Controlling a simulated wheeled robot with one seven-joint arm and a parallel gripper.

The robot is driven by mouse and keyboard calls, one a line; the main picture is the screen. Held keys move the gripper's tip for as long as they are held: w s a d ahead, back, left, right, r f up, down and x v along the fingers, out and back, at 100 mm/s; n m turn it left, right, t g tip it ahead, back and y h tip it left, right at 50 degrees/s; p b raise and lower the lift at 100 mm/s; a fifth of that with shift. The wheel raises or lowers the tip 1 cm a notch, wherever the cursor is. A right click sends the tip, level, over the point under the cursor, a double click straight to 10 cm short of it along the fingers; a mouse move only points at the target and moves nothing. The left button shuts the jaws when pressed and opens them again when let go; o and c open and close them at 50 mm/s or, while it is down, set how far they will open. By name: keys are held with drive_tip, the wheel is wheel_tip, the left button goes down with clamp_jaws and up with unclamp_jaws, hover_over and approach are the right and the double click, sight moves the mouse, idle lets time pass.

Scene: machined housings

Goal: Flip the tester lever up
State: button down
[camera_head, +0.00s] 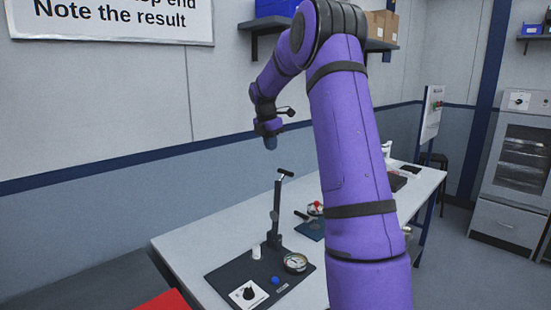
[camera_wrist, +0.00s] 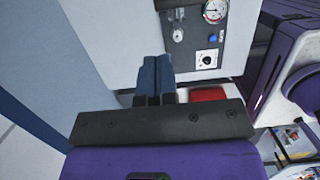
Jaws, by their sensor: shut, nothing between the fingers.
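The tester (camera_head: 238,272) is a dark base plate on the bench. Its lever (camera_head: 276,205) stands near the plate's back edge as a dark upright post, with a short dark handle (camera_head: 286,172) at the top pointing to the right. My gripper (camera_head: 270,143) hangs fingers down above the handle and a little left of it, apart from it. In the wrist view my gripper (camera_wrist: 155,82) has its two blue-grey fingers together, with nothing between them. The tester plate (camera_wrist: 190,55) shows beyond the fingers there; the lever cannot be clearly made out.
The plate carries a round gauge (camera_head: 295,262), a blue button (camera_head: 275,280), a black knob (camera_head: 249,293) and a small white cylinder (camera_head: 256,252). A blue mat (camera_head: 310,230) with small parts lies to the right. A red item (camera_head: 165,301) is at the front left. A wall shelf (camera_head: 265,27) is above.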

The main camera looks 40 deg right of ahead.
drive_tip(key=shift+a+r, duration=0.15)
drive_tip(key=shift+r, duration=0.95)
drive_tip(key=shift+a+r, duration=0.1)
drive_tip(key=shift+r, duration=0.95)
drive_tip(key=s+a+r+m+t, duration=0.1)
drive_tip(key=s+a+r+m, duration=0.3)
drive_tip(key=s+a, duration=0.5)
drive_tip(key=s+a+r+m+t, duration=0.2)
drive_tip(key=s+a+r+m, duration=0.25)
drive_tip(key=a, duration=0.85)
drive_tip(key=s+a+f+m, duration=0.2)
drive_tip(key=s+a+m, duration=0.1)
drive_tip(key=s, duration=0.4)
drive_tip(key=s+a+f+m+t+y, duration=0.1)
drive_tip(key=s+a+f+m, duration=0.2)
drive_tip(key=s+a, duration=0.2)
drive_tip(key=s+a+f+m+t+y, duration=0.1)
drive_tip(key=s+a+f+m, duration=0.2)
drive_tip(key=s, duration=0.6)
drive_tip(key=shift+s+a, duration=0.25)
drive_tip(key=shift+a, duration=0.2)
